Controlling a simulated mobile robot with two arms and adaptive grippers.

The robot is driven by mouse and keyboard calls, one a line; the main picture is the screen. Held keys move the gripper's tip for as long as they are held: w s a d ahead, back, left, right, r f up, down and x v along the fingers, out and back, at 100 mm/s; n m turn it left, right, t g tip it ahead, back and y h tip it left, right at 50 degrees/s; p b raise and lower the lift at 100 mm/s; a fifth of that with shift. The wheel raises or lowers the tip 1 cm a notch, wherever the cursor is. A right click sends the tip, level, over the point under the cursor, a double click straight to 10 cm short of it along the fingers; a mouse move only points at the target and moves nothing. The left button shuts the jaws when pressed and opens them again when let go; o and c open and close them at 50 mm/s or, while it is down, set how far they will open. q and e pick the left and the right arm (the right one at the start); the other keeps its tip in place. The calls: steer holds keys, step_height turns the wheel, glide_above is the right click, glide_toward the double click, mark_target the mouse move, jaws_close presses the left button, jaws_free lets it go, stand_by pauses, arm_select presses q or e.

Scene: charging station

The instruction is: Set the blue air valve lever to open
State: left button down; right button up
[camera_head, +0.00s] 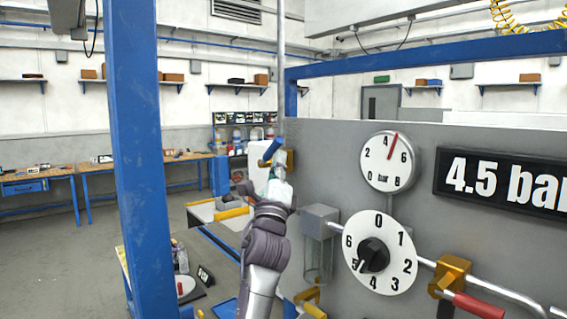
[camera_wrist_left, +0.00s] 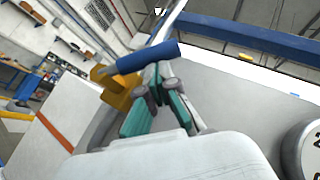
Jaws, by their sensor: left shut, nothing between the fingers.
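The blue air valve lever (camera_head: 271,149) is a short blue handle on a brass valve body (camera_head: 290,160), at the left edge of the grey panel. The lever sits tilted beside a vertical pipe. My left gripper (camera_head: 277,172) is right below the lever, shut and empty. In the left wrist view the lever (camera_wrist_left: 147,57) lies across the picture just beyond the teal fingertips (camera_wrist_left: 156,78), with the brass body (camera_wrist_left: 116,88) to their left. I cannot tell whether the fingertips touch the lever. My right gripper is not in view.
The grey panel (camera_head: 335,150) carries a pressure gauge (camera_head: 388,161), a numbered dial (camera_head: 380,252), a 4.5 bar display (camera_head: 500,185) and a red-handled valve (camera_head: 475,303). A grey box (camera_head: 320,220) sits right of my left arm. A blue post (camera_head: 140,150) stands left.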

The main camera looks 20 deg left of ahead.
mark_target(272, 144)
arm_select(q)
steer(key=r+n+g+y+p, duration=0.1)
steer(key=a+r+n+g+y+p, duration=0.1)
steer(key=p, duration=0.1)
steer(key=r+n+g+y+p, duration=0.1)
steer(key=n, duration=0.1)
steer(key=shift+w+a+r+p, duration=0.2)
steer(key=shift+r+p, duration=0.05)
steer(key=shift+p, duration=0.1)
steer(key=shift+w+a+r+p, duration=0.15)
steer(key=shift+w+a+p, duration=0.15)
steer(key=shift+p, duration=0.2)
steer(key=shift+w+a+r+p, duration=0.2)
steer(key=shift+w+a+p, duration=0.1)
steer(key=shift+a, duration=0.1)
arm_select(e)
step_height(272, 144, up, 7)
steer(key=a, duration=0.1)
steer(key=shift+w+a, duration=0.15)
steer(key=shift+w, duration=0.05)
arm_select(q)
steer(key=shift+w+a+r, duration=0.1)
steer(key=shift+a+r, duration=0.05)
steer(key=shift+a, duration=0.05)
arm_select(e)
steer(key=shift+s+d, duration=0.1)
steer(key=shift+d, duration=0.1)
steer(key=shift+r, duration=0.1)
